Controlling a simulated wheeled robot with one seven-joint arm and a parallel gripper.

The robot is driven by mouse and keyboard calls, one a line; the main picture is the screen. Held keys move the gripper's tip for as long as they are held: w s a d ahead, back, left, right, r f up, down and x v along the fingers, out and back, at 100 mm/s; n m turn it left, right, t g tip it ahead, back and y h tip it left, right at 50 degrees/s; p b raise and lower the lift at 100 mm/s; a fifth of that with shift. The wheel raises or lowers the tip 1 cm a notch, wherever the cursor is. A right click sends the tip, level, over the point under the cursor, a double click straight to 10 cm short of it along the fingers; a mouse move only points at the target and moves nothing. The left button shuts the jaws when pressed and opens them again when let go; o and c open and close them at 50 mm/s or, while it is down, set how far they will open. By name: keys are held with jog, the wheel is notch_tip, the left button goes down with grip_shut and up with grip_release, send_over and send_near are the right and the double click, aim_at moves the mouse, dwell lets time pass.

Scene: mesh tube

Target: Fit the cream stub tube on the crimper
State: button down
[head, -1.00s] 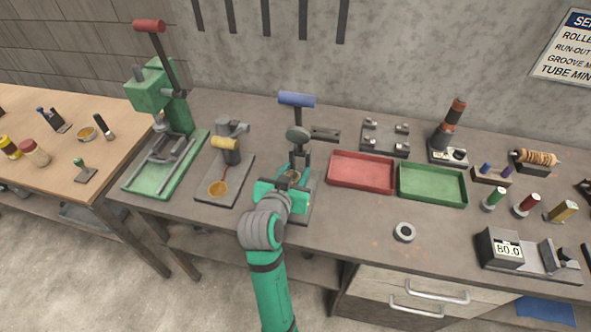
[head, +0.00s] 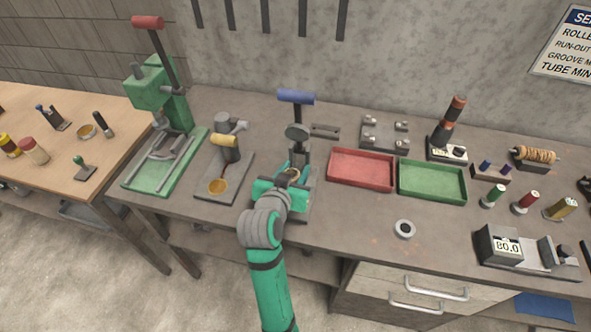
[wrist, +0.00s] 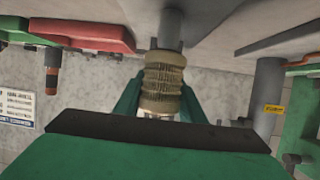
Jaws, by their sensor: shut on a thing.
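The cream stub tube (wrist: 165,85) is ribbed and stands between my two green fingers in the wrist view. My gripper (wrist: 160,100) is shut on it. In the head view my gripper (head: 286,185) is low in front of a blue-handled bench device (head: 296,97), which looks to be the crimper; no label confirms this. A little of the tube's tan top (head: 292,173) shows between the fingers there. In the wrist view a grey post (wrist: 172,25) stands in line beyond the tube. Whether tube and post touch cannot be told. The device's base is mostly hidden.
A yellow-handled device (head: 224,140) stands close on the left, with a tall green press (head: 160,92) beyond it. A red tray (head: 361,170) and a green tray (head: 432,182) lie right. A grey ring (head: 404,229) lies on otherwise clear bench in front.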

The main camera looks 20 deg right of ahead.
jog(key=shift+w+f, duration=0.1)
jog(key=shift+f, duration=0.55)
dwell(1.0)
jog(key=shift+f, duration=0.1)
jog(key=shift+d+f, duration=0.1)
jog(key=shift+f, duration=0.15)
dwell(0.4)
jog(key=shift+f, duration=1.05)
dwell(1.0)
jog(key=c, duration=1.1)
grip_release()
jog(key=v, duration=1.1)
